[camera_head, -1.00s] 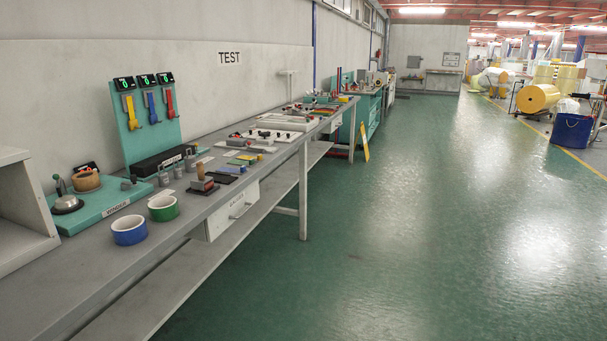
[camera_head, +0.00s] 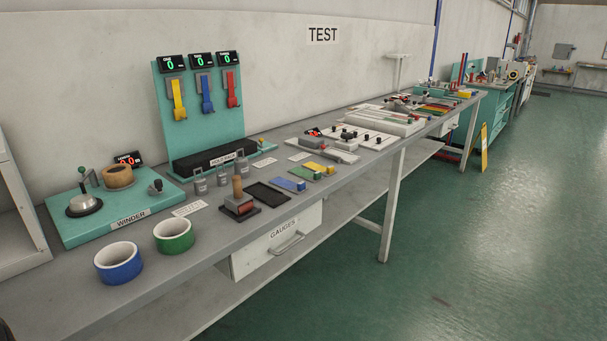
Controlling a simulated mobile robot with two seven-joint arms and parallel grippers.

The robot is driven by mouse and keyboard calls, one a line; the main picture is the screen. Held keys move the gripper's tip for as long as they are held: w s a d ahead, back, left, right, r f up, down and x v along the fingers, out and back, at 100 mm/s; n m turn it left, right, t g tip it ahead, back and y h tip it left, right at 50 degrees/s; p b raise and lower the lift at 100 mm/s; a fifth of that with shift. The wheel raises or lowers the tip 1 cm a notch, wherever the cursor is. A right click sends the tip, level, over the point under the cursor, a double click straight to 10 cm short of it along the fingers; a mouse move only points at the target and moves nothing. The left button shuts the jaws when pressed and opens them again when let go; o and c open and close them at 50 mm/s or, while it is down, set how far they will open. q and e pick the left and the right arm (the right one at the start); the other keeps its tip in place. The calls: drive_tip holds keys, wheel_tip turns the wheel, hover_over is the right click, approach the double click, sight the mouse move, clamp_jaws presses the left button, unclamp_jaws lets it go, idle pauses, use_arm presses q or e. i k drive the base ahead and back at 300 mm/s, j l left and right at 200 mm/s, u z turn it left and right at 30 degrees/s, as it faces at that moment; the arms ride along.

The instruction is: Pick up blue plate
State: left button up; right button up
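A small flat blue plate (camera_head: 287,184) lies on the grey workbench (camera_head: 222,205), just right of a dark flat tray (camera_head: 266,194). A green plate (camera_head: 304,173) and a yellow plate (camera_head: 319,168) lie behind it, farther along the bench. Nothing covers the blue plate. Neither of my grippers is in view.
A wooden-handled stamp (camera_head: 239,201) stands left of the dark tray. Blue (camera_head: 119,267) and green (camera_head: 175,241) tape rolls sit near the front edge. A teal winder board (camera_head: 72,222) and hook stand (camera_head: 205,128) are behind. Open floor (camera_head: 480,250) lies right.

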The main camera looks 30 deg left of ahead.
sight(296, 188)
drive_tip(key=i+l+u, duration=0.1)
drive_tip(key=i+u, duration=0.3)
drive_tip(key=i+l+u, duration=0.4)
drive_tip(key=i, duration=0.2)
drive_tip(key=i+l+u, duration=0.2)
drive_tip(key=u, duration=0.25)
drive_tip(key=i+l+u, duration=0.3)
drive_tip(key=u, duration=0.15)
drive_tip(key=i+l+u, duration=0.15)
drive_tip(key=l+u, duration=0.3)
drive_tip(key=i+l+u, duration=0.1)
drive_tip(key=l+u, duration=0.2)
drive_tip(key=u, duration=0.15)
